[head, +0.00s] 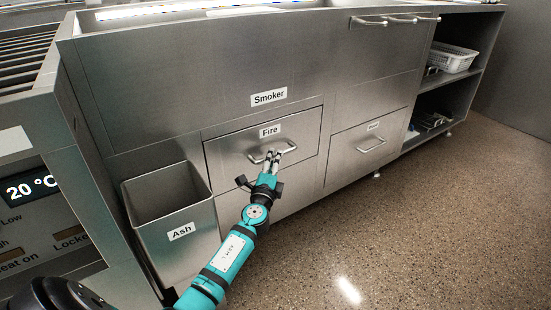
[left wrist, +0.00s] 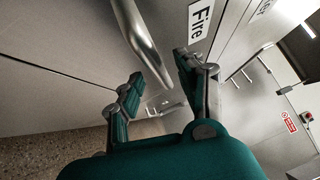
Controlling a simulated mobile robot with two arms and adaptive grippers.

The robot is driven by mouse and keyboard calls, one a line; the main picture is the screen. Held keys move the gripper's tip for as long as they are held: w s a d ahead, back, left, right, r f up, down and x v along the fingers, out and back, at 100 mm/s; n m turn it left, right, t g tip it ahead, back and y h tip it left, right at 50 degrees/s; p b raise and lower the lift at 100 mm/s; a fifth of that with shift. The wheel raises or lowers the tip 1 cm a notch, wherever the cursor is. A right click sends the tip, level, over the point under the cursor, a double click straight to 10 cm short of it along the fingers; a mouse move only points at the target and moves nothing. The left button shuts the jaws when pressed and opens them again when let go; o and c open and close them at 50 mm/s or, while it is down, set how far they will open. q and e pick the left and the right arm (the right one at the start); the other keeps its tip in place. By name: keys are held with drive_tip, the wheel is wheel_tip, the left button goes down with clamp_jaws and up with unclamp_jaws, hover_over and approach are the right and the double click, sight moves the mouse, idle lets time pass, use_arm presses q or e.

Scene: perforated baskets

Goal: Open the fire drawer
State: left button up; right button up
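The fire drawer (head: 228,152) is a steel front labelled "Fire" in the smoker cabinet, and it looks closed. Its bar handle (head: 256,160) lies below the label. My left gripper (head: 273,155) is at the right part of this handle. In the left wrist view the fingers of my left gripper (left wrist: 158,66) are apart, with the handle (left wrist: 138,32) running down between or just in front of the fingertips. I cannot tell whether they touch it. The fire drawer's front (left wrist: 178,15) also shows there. My right gripper is not in view.
An open steel bin labelled "Ash" (head: 180,232) stands left of the drawer. Another handled drawer (head: 350,158) is to the right. Open shelves hold a white perforated basket (head: 455,60). The speckled floor (head: 430,220) in front is clear.

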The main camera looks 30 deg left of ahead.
use_arm(q)
drive_tip(key=shift+x, duration=1.3)
clamp_jaws()
